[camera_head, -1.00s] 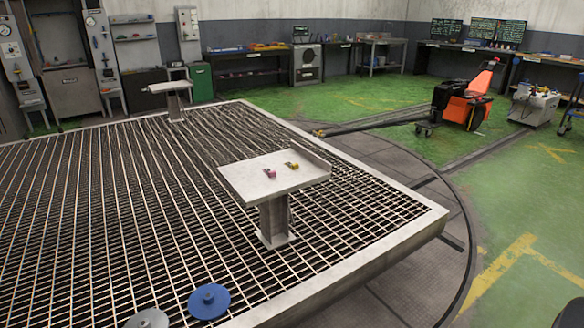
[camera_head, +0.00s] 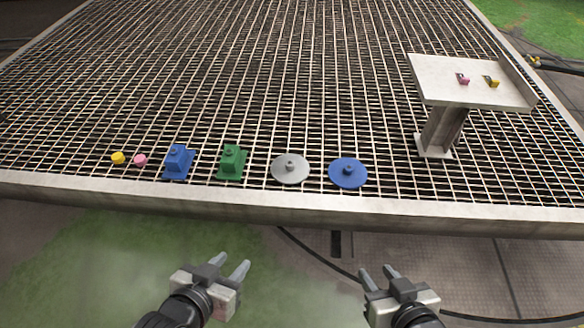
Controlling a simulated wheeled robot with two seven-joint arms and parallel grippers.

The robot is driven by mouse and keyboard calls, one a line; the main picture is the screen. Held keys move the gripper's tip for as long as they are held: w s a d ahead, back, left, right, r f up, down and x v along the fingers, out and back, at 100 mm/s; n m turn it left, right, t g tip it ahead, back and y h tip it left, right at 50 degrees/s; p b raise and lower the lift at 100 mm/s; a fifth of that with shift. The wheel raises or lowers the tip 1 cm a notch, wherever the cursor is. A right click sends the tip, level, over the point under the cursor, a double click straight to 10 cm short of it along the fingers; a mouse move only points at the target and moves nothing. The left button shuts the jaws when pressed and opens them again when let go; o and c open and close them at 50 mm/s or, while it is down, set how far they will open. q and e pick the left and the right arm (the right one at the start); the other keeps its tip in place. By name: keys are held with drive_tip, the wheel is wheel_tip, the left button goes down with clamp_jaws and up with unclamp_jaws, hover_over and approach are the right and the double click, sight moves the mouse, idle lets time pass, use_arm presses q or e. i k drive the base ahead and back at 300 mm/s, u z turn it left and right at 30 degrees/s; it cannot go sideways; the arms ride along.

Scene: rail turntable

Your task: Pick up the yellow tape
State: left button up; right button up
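A small round yellow piece (camera_head: 118,158), which looks like a roll of tape, lies on the grating near its front edge at the left. A similar pink piece (camera_head: 140,160) lies just right of it. A small yellow and dark item (camera_head: 491,82) sits on the pedestal table at the right; I cannot tell what it is. My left gripper (camera_head: 231,262) is open and empty, in front of the grating's edge, to the right of the yellow piece. My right gripper (camera_head: 377,271) is open and empty further right. Both are apart from everything.
Along the front of the grating (camera_head: 270,110) stand a blue block (camera_head: 178,162), a green block (camera_head: 231,162), a grey disc (camera_head: 290,169) and a blue disc (camera_head: 348,173). The pedestal table (camera_head: 440,90) also holds a pink item (camera_head: 463,79). A raised beam (camera_head: 300,212) edges the grating.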

sight(492, 83)
drive_tip(key=k, duration=1.2)
drive_tip(key=z, duration=1.05)
drive_tip(key=i, duration=1.1)
drive_tip(key=z, duration=0.4)
drive_tip(key=i, duration=1.1)
drive_tip(key=u, duration=0.45)
